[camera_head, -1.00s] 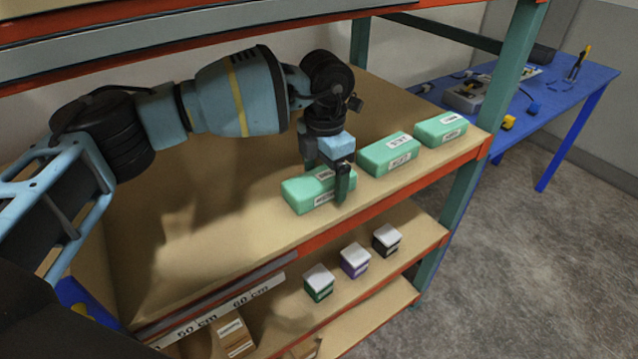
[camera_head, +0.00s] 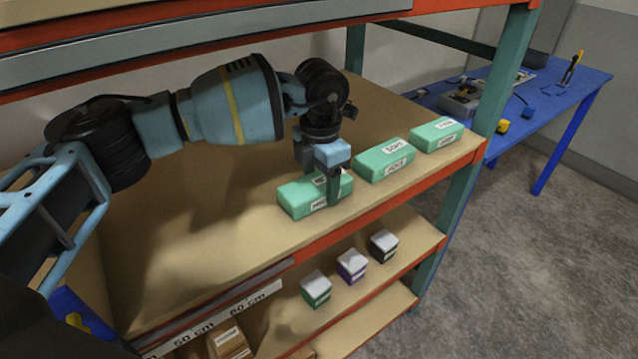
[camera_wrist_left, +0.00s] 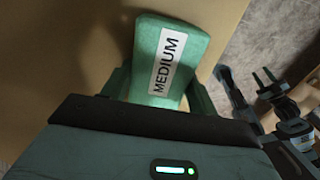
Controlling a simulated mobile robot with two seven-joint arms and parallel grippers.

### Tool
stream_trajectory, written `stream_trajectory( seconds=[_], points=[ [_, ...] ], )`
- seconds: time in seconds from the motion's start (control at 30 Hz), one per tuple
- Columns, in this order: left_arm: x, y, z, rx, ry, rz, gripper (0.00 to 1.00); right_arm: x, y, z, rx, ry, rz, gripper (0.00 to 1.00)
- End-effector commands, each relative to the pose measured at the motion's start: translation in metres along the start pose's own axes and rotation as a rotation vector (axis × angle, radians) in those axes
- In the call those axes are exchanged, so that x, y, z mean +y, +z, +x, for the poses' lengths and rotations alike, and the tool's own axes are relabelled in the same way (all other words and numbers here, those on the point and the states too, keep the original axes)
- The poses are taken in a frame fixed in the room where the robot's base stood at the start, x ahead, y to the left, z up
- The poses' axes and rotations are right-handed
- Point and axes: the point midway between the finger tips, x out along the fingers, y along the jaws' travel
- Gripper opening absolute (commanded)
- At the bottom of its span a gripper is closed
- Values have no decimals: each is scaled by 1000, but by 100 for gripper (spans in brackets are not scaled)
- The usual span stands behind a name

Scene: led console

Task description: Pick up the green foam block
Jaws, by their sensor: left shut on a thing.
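Three green foam blocks stand in a row on the upper shelf. My left gripper (camera_head: 332,186) is shut on the nearest, leftmost green foam block (camera_head: 292,199), with one finger on its front side. In the left wrist view the same block (camera_wrist_left: 193,48) sits between the two fingers, and its white label reads MEDIUM. The block is at the shelf surface; I cannot tell whether there is a gap under it. The middle block (camera_head: 371,172) is labelled SOFT. The far block (camera_head: 424,141) has a label too small to read.
The shelf board (camera_head: 235,258) is bare to the left of the blocks. Its orange front edge (camera_head: 400,201) runs close to them. Small white-topped cubes (camera_head: 351,268) stand on the shelf below. A green post (camera_head: 487,130) rises at the right, and a blue table (camera_head: 560,105) is beyond.

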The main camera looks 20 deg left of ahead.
Motion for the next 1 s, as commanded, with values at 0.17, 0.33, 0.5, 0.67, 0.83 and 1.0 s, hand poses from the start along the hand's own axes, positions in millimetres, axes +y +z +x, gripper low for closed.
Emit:
stream_trajectory(
  seconds=[0.17, 0.33, 0.5, 0.67, 0.83, 1.0],
  points=[
    [0, 0, -14, -2, 0, 0, 38, 0, 4, 0, -7, -1, 1, 36],
    [-5, -4, -33, 2, -2, 4, 38, 0, 6, 1, -11, -1, 1, 36],
    [-30, -23, -38, -2, 0, 7, 38, 0, -1, 0, 1, 0, -1, 36],
    [-59, -46, -40, -1, 0, 6, 38, 0, -5, -1, 8, 1, -1, 36],
    [-87, -68, -43, -1, 0, 5, 38, 0, -6, -1, 12, 1, -1, 36],
    [-107, -84, -45, 0, -1, 3, 38, 0, -7, -1, 12, 1, -1, 36]
  ],
)
